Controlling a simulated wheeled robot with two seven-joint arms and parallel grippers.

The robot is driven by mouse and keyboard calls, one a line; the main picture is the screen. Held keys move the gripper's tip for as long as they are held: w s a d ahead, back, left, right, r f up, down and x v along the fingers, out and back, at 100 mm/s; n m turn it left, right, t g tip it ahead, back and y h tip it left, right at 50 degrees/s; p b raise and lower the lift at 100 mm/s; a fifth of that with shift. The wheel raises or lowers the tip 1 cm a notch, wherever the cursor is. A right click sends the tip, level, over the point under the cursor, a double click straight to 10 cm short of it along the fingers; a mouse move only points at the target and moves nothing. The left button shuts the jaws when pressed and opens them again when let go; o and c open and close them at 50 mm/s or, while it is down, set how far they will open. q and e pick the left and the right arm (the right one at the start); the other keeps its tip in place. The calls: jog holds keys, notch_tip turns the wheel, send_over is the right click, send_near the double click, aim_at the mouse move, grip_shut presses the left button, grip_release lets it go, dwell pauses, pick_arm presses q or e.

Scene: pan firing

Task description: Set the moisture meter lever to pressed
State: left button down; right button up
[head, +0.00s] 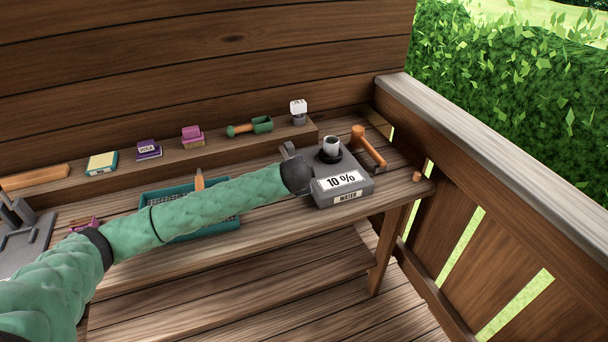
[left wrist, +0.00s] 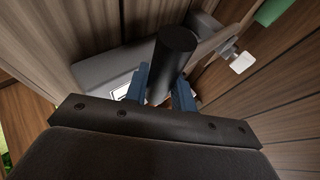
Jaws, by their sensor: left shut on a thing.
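The moisture meter (head: 352,190) is a grey box on the bench, with a white display reading 10 % and a small dark-rimmed cup (head: 331,144) on its top. My left gripper (head: 291,165) is at the meter's left side; its fingers are mostly hidden in the head view. In the left wrist view, the blue fingers (left wrist: 160,88) are shut on a dark cylinder, the lever's grip (left wrist: 174,50). The grey meter body (left wrist: 108,65) shows beside it. The lever's lower part is hidden. My right gripper is not in view.
A teal tray (head: 152,196) lies under my left forearm. An orange mallet-like thing (head: 369,148) is right of the meter. A wooden railing (head: 490,150) bounds the right side.

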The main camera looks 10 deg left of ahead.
pick_arm(q)
jog(key=shift+a+f, duration=0.2)
jog(key=shift+a, duration=0.05)
jog(key=c, duration=1.2)
grip_release()
jog(key=shift+o, duration=0.2)
jog(key=shift+a, duration=0.15)
jog(key=shift+r, duration=0.15)
jog(key=shift+s+r, duration=0.1)
jog(key=shift+s, duration=0.05)
jog(key=b+v, duration=0.2)
jog(key=v, duration=0.5)
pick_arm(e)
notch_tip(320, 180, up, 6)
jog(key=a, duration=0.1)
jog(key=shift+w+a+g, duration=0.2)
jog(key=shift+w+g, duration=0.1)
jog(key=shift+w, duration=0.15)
pick_arm(q)
jog(key=shift+s+r, duration=0.1)
jog(key=shift+r, duration=0.05)
